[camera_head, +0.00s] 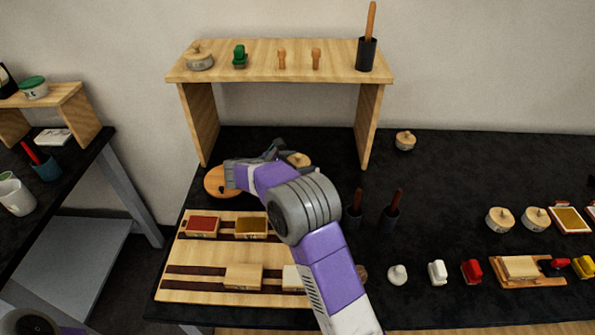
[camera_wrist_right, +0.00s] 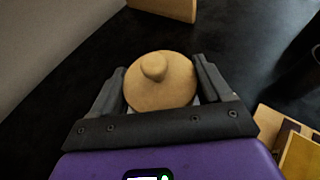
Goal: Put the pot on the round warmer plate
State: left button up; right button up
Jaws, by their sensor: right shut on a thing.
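The pot, with a round wooden lid and knob, shows beyond my right gripper (camera_head: 280,152) under the shelf (camera_head: 298,159). In the right wrist view the pot (camera_wrist_right: 160,85) sits between the two dark fingers of the right gripper (camera_wrist_right: 160,92), which is shut on it. The lid hides most of its body, and I cannot tell whether it touches the table. A round orange-brown wooden plate (camera_head: 214,182), which looks like the warmer plate, lies to the left, partly behind my right wrist. No pot shows on its visible part. My left gripper is not in view.
The wooden shelf (camera_head: 275,60) stands over this spot, its legs (camera_head: 368,125) on both sides. A slotted wooden board (camera_head: 185,255) with blocks lies in front. Dark cups (camera_head: 390,217) stand to the right. Another lidded pot (camera_head: 405,141) stands at the back right.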

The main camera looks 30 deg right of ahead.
jog(key=shift+f, duration=1.25)
jog(key=shift+f+b, duration=0.15)
jog(key=shift+b, duration=0.2)
jog(key=o, duration=1.2)
jog(key=shift+a+r+p, duration=0.15)
jog(key=shift+r+p, duration=0.15)
jog(key=p+v, duration=0.1)
jog(key=v, duration=1)
jog(key=shift+a+r, duration=0.1)
jog(key=shift+a, duration=0.2)
